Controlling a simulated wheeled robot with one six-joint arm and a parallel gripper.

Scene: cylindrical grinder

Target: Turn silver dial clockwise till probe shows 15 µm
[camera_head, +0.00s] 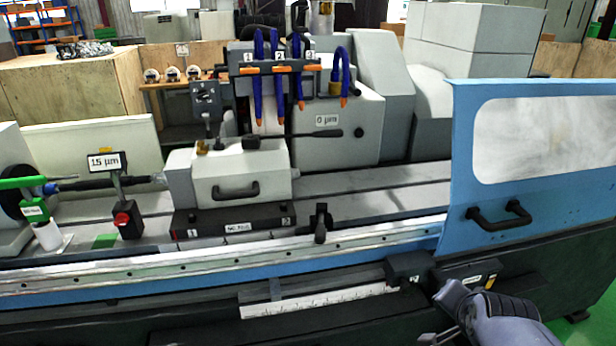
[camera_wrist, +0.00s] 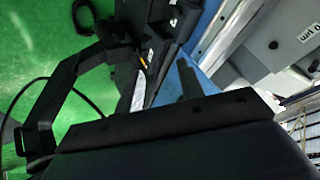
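A small sign reading 15 µm, possibly 1.5 µm, (camera_head: 105,162) stands on a post at the left of the machine. A red knob (camera_head: 122,219) sits on the block below it. I cannot make out a silver dial with certainty in either view. My gripper's dark body (camera_wrist: 165,115) fills the lower wrist view. In the head view my arm is at the lower right, apart from both labels.
A blue door (camera_head: 525,190) with a black handle (camera_head: 499,215) stands at the right. A grey tailstock (camera_head: 240,172) sits on the bed, with blue coolant hoses (camera_head: 300,75) behind it. A black block marked 2 (camera_head: 410,268) is close to my arm. Green floor shows at the lower right.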

